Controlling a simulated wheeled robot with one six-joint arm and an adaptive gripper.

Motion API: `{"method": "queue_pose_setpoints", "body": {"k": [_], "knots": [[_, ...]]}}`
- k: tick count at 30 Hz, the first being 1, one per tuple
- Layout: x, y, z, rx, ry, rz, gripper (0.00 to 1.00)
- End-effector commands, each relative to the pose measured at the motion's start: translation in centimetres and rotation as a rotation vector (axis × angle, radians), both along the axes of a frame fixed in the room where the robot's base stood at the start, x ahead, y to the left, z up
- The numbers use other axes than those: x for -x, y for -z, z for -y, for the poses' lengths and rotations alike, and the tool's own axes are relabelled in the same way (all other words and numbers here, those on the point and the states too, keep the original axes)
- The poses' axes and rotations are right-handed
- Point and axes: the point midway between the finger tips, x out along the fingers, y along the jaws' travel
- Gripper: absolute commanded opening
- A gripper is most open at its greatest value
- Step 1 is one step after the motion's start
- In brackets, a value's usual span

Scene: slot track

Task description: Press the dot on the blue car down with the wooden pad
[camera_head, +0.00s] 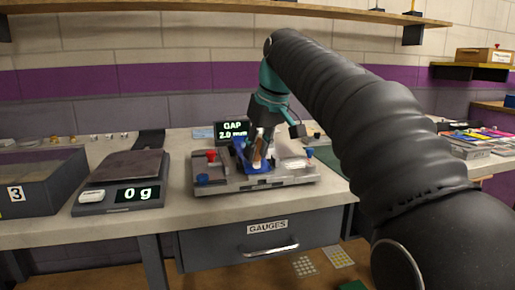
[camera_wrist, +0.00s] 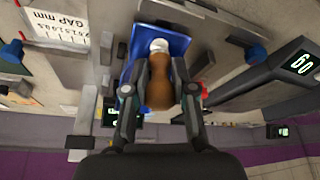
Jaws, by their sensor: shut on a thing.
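The blue car (camera_head: 240,159) sits on the grey track fixture (camera_head: 295,178) on the bench. The car also shows as a blue shape (camera_wrist: 183,45) at the top of the wrist view. My gripper (camera_head: 258,152) is over the car, with its two fingers (camera_wrist: 160,72) shut on the brown wooden pad (camera_wrist: 159,92). The pad lies between the fingers and points at the car. A white round patch (camera_wrist: 159,45) shows at its far end; I cannot tell whether it is the pad's tip or the dot. Contact with the car cannot be told.
A black display (camera_head: 232,130) behind the fixture reads GAP 2.0 mm. A red knob (camera_head: 211,155) and a blue knob (camera_head: 202,179) stand at the fixture's left. A scale (camera_head: 120,180) reading 0 g and a bin (camera_head: 40,185) marked 3 stand further left.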

Motion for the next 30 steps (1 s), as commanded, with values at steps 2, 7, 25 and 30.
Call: {"method": "queue_pose_setpoints", "body": {"k": [2, 7, 25, 30], "knots": [[-0.01, -0.02, 0.01, 0.000, 0.000, 0.000, 0.00], [0.00, -0.02, 0.01, 0.000, 0.000, 0.000, 0.00], [0.01, 0.52, 0.00, 0.000, 0.000, 0.000, 0.00], [0.01, 0.71, 0.00, 0.000, 0.000, 0.000, 0.00]]}}
